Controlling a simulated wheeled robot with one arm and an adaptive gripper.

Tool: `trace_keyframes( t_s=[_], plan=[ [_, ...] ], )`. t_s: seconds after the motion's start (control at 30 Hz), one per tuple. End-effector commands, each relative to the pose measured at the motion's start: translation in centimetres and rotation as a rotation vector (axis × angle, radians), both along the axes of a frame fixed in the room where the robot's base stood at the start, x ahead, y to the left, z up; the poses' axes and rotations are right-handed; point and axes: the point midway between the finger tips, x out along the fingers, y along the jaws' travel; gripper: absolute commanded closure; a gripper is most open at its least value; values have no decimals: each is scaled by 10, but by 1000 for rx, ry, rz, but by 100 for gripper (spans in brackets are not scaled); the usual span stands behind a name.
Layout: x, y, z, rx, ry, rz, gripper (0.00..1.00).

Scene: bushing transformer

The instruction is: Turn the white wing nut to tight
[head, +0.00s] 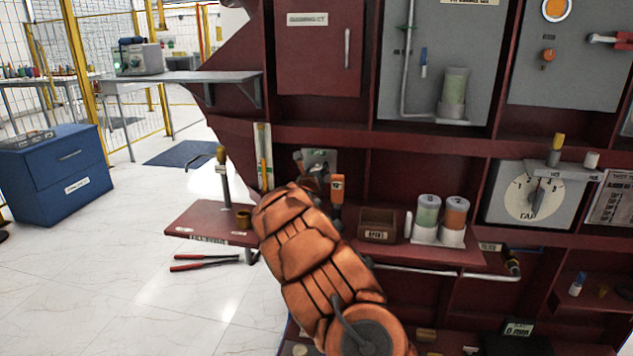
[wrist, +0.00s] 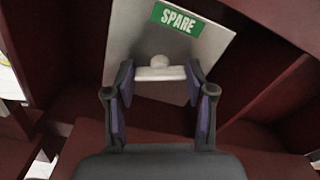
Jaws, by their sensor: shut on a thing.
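In the head view my gripper (head: 312,168) is at the grey plate (head: 326,158) in a red cabinet bay, at the end of my orange arm. The wing nut itself cannot be made out there.
A small brown bin (head: 377,224) and two capped jars, green (head: 428,212) and orange (head: 454,214), stand on the shelf to the right. A side shelf (head: 200,222) with an upright post juts out at left.

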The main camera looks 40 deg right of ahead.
Motion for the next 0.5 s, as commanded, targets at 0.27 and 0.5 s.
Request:
trace_keyframes(
  t_s=[0.27, 0.5],
  plan=[
    [0, 0, -6, 122, -181, 0, 81],
    [0, 0, -4, 196, -283, 0, 81]
  ],
)
